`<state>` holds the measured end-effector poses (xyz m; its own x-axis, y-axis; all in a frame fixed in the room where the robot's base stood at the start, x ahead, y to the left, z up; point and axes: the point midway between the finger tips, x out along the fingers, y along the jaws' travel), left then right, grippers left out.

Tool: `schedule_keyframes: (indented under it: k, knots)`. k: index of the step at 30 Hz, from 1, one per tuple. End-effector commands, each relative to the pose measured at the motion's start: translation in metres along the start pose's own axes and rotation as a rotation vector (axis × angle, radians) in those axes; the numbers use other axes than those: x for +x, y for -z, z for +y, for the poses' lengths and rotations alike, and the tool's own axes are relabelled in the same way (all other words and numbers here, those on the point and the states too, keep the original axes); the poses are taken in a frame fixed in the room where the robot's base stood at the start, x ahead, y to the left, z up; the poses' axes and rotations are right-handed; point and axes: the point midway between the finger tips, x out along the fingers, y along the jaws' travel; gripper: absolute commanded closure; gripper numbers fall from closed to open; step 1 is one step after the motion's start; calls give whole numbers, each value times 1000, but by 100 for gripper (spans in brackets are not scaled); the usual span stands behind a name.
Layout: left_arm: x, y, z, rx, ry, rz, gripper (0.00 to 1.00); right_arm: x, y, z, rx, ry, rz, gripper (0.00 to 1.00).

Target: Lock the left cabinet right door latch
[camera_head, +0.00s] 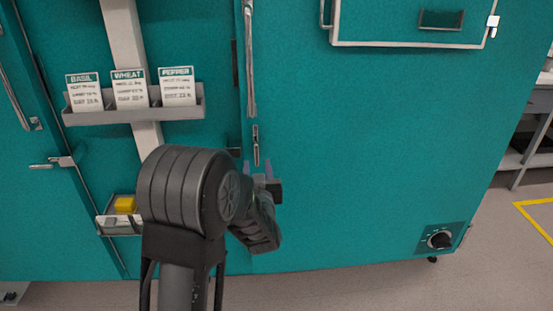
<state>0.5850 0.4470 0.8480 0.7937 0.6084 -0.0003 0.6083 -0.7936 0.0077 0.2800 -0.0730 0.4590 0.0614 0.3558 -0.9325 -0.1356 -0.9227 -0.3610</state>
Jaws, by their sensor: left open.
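A teal cabinet door (350,150) fills the middle and right of the head view. A small upright metal latch (256,146) sits at its left edge, below a long vertical metal handle (250,70). My left gripper (257,168) is open just below this latch, its two fingers pointing up toward it. I see no clear contact, and nothing shows between the fingers. My dark left arm covers the lower part of the panel to the left. My right gripper is out of view.
A grey holder (133,115) with Basil, Wheat and Pepper cards hangs left of the latch. Below it is a small tray (119,230) with a yellow block (125,204). Another metal latch (61,162) is at far left. A black knob (440,240) is lower right.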

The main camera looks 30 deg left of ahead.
Motion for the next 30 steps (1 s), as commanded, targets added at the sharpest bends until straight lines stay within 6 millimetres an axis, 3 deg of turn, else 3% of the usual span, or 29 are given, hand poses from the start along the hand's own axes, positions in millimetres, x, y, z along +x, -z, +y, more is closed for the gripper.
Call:
schedule_keyframes:
  k: [14,30]
  knots:
    - [7,-1,1,8,-2,2,59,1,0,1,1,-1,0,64]
    - [75,-1,2,8,-3,0,59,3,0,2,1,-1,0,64]
